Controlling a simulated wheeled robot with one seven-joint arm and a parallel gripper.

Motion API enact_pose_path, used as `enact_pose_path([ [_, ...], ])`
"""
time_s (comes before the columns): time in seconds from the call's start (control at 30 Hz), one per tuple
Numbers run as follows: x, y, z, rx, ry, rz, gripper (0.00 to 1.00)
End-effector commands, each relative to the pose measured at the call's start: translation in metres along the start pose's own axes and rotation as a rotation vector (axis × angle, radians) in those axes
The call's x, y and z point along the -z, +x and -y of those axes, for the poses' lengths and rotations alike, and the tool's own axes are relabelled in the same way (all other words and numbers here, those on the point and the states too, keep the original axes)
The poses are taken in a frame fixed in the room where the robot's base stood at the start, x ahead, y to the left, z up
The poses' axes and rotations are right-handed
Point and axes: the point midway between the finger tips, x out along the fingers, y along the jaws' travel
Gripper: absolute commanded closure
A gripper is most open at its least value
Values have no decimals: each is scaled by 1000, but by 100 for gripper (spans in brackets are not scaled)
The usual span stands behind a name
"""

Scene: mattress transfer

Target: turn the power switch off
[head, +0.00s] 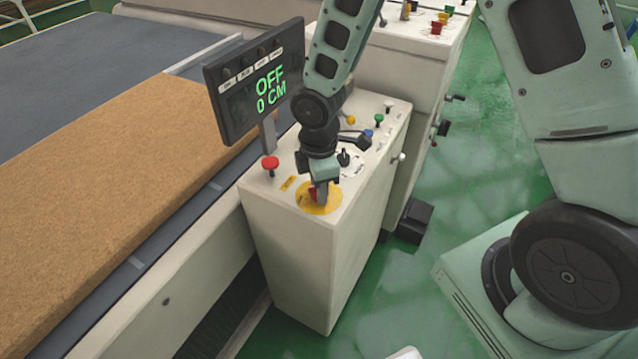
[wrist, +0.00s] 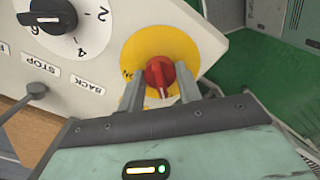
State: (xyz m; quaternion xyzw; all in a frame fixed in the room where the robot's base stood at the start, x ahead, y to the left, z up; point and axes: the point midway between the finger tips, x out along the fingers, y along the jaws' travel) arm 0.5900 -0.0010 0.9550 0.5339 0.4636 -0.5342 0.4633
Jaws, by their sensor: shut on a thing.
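The power switch (wrist: 161,75) is a red rotary knob on a round yellow plate (wrist: 143,46), seen in the wrist view. In the head view the red knob (head: 312,193) and its yellow plate (head: 333,203) sit at the near end of the white control box's top, partly hidden by my gripper. My gripper (head: 320,198) points down onto the knob. In the wrist view its two fingers (wrist: 160,90) stand on either side of the knob, closed on it. The display (head: 256,83) on the box reads "OFF" and "0 CM".
A brown mattress (head: 110,180) lies on the conveyor at left. Green floor (head: 480,150) is open at right. A second console stands behind.

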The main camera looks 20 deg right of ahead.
Motion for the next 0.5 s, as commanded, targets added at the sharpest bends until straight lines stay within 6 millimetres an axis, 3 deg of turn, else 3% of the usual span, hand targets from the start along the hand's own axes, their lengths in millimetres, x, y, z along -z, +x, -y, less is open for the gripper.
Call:
enact_pose_path([
  [0.27, 0, -1, -1, -4, -1, -2, 88],
  [0.3, 0, -1, -1, -4, -1, -2, 55],
  [0.33, 0, -1, -1, -4, -1, -2, 46],
  [0.5, 0, -1, -1, -2, 0, -1, 44],
])
